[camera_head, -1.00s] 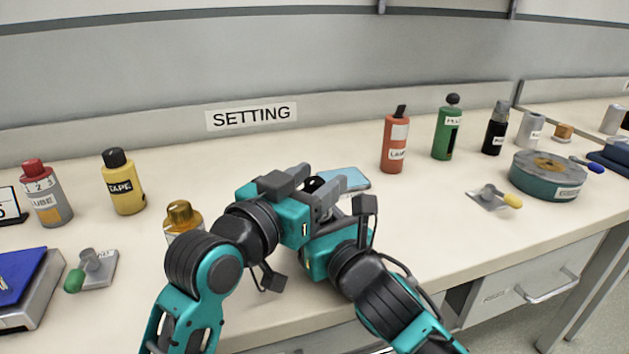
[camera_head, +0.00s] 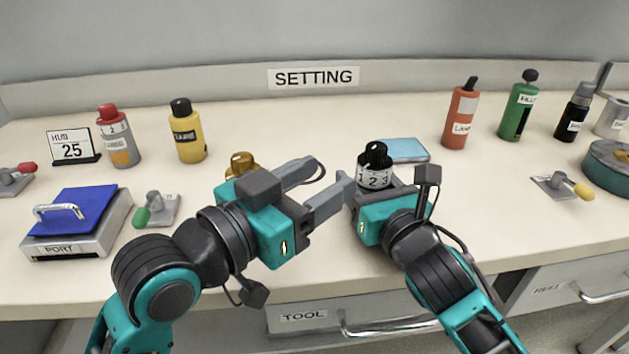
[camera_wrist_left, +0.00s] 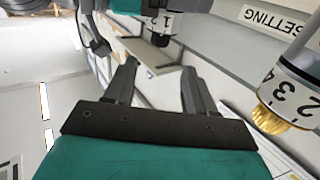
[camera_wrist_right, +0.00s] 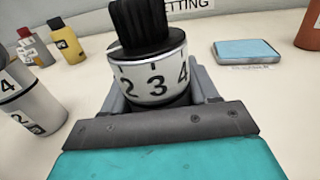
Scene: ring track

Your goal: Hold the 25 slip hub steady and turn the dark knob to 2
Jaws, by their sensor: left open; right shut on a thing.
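The hub with the dark knob (camera_head: 375,154) has a white dial (camera_head: 375,178) showing 1, 2, 3; it stands on the table. My right gripper (camera_head: 374,190) is shut on this hub low on its body. In the right wrist view the dial (camera_wrist_right: 155,82) shows 2, 3, 4 under the ribbed black knob (camera_wrist_right: 148,22); I cannot tell which number the knob is set to. My left gripper (camera_head: 333,178) is open and empty, just left of the hub, fingers pointing towards it. A sign (camera_head: 73,148) at the left reads HUB 25.
A second numbered hub with a gold knob (camera_head: 241,160) stands behind my left gripper; it shows large in the left wrist view (camera_wrist_left: 268,120). A blue pad (camera_head: 403,150) lies behind the dark-knob hub. Bottles stand along the back.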

